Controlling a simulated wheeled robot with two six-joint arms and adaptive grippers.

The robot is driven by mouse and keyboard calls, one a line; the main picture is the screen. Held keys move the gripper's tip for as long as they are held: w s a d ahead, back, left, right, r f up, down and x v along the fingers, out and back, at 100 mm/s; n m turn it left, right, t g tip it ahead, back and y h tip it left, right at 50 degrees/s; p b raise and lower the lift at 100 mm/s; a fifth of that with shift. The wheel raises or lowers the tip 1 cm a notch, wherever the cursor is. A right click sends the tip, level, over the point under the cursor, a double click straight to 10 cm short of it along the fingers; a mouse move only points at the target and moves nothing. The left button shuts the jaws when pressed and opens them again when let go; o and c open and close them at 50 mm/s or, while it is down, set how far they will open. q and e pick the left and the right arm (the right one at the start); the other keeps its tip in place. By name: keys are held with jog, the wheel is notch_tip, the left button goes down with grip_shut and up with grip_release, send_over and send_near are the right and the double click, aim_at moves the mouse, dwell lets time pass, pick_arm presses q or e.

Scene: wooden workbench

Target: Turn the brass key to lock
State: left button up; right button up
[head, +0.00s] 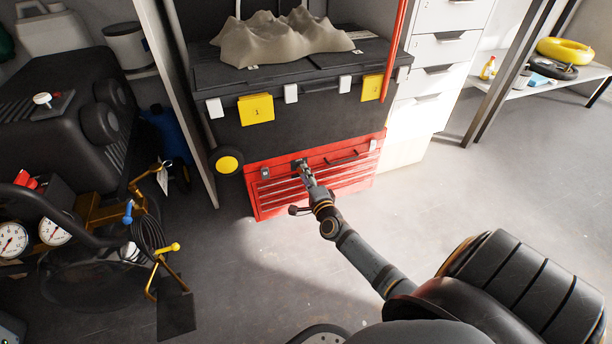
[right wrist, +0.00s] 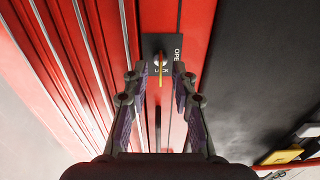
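A red metal tool chest (head: 270,190) with several drawers stands low under a large black toolbox. In the right wrist view a small brass key (right wrist: 160,64) sits in a round lock on a black plate (right wrist: 174,42) with partly visible lettering starting "OPE". My right gripper (head: 303,168) is at the chest's upper front. In the right wrist view its two fingers stand apart, one on each side of the key, with gaps visible. I cannot see contact with the key. In the head view the gripper covers most of the lock. My left gripper is not in view.
The black toolbox (head: 300,118) with yellow latches sits above the chest. A wheel with a yellow hub (head: 228,164) is at its left. A compressor with gauges (head: 50,230) fills the left side. White drawers (head: 440,50) stand right. The floor (head: 480,190) at right is clear.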

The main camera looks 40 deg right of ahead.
jog(key=v, duration=1.2)
